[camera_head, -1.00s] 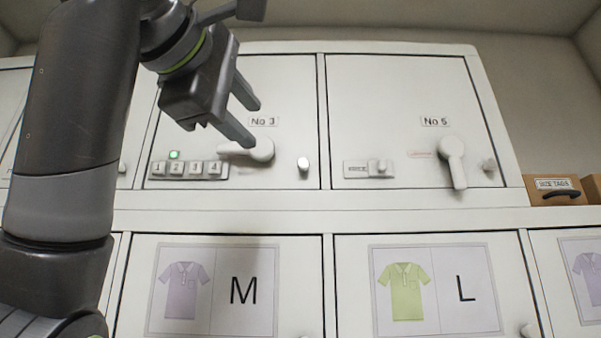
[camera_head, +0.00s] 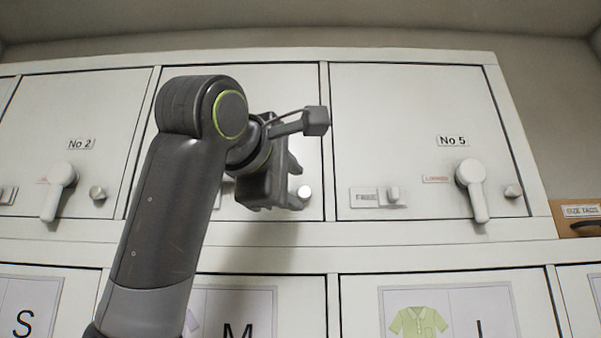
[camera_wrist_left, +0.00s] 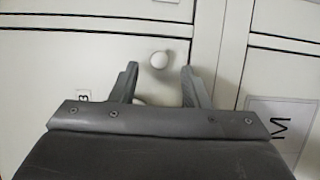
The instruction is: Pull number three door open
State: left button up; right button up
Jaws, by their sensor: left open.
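The number three door (camera_head: 285,88) is the white locker door in the middle of the upper row in the head view. It looks flush with its frame. Its small round knob (camera_head: 304,191) is at the lower right of the door. My left gripper (camera_head: 297,183) is open at the knob. In the left wrist view the knob (camera_wrist_left: 159,60) lies just beyond and between the spread fingers (camera_wrist_left: 159,82), with no clear contact. A label with a 3 (camera_wrist_left: 83,95) shows there. My arm hides the door's lever and most of its keypad in the head view. My right gripper is not in view.
Door No 5 (camera_head: 415,100) is to the right, with a hanging lever (camera_head: 474,190) and a latch marked FREE (camera_head: 366,197). Door No 2 (camera_head: 85,105) is to the left, with a hanging lever (camera_head: 60,190). Doors with shirt pictures are below. A brown box (camera_head: 578,222) stands far right.

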aim_at(303, 192)
pick_arm(q)
jog(key=shift+w+d+r+p, duration=0.2)
jog(key=shift+w+d+p, duration=0.1)
jog(key=shift+w, duration=0.25)
jog(key=shift+w+d, duration=0.2)
jog(key=shift+w, duration=0.1)
jog(key=shift+w+d+p, duration=0.15)
jog(key=shift+w+p, duration=0.15)
jog(key=shift+p, duration=0.1)
jog(key=shift+w+f, duration=0.2)
jog(key=shift+w, duration=0.25)
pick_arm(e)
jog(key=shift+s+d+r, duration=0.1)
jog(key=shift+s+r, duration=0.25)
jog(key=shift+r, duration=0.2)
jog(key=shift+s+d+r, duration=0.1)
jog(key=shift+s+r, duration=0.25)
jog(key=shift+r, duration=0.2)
pick_arm(q)
jog(key=shift+s, duration=0.1)
jog(key=shift+c, duration=1.3)
grip_shut()
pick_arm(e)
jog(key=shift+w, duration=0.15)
